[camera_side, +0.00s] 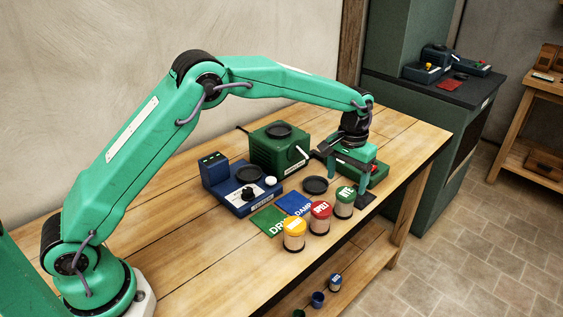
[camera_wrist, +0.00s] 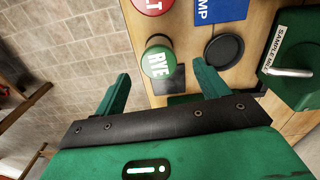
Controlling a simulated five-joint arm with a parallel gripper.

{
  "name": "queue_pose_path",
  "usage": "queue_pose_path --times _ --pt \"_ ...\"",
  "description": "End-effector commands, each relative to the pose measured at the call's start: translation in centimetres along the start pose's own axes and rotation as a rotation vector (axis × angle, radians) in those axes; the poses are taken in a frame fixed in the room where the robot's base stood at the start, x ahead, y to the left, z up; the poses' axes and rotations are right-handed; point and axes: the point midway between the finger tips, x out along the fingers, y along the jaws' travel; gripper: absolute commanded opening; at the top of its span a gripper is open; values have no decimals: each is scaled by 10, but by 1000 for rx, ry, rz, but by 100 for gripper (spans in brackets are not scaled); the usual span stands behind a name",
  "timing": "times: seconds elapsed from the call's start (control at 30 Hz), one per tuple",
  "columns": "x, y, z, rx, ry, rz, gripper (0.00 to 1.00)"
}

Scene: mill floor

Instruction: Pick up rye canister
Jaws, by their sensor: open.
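The rye canister (camera_side: 344,203) stands upright on the wooden bench, a clear jar with a green lid lettered RYE. In the wrist view its lid (camera_wrist: 159,61) lies ahead of my fingers, roughly between their lines. My gripper (camera_side: 354,176) is open and empty, above and just behind the canister in the side view. In the wrist view both green fingers of my gripper (camera_wrist: 161,75) are spread apart, with the canister not touched as far as I can see.
The red-lidded spelt canister (camera_side: 320,217) stands close beside rye, with a yellow-lidded canister (camera_side: 294,235) beyond it. A dark round dish (camera_side: 315,185), a blue card (camera_side: 294,203), a green card (camera_side: 269,220) and a green sample mill (camera_side: 280,149) are near. A blue scale-like device (camera_side: 241,190) is left.

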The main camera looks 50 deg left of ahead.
Motion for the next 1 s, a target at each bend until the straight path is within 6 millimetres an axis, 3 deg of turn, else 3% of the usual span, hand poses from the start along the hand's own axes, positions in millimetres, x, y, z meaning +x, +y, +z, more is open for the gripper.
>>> queue_pose_path --times 1.0 --pt "42 3 -3 -1 -10 -3 73"
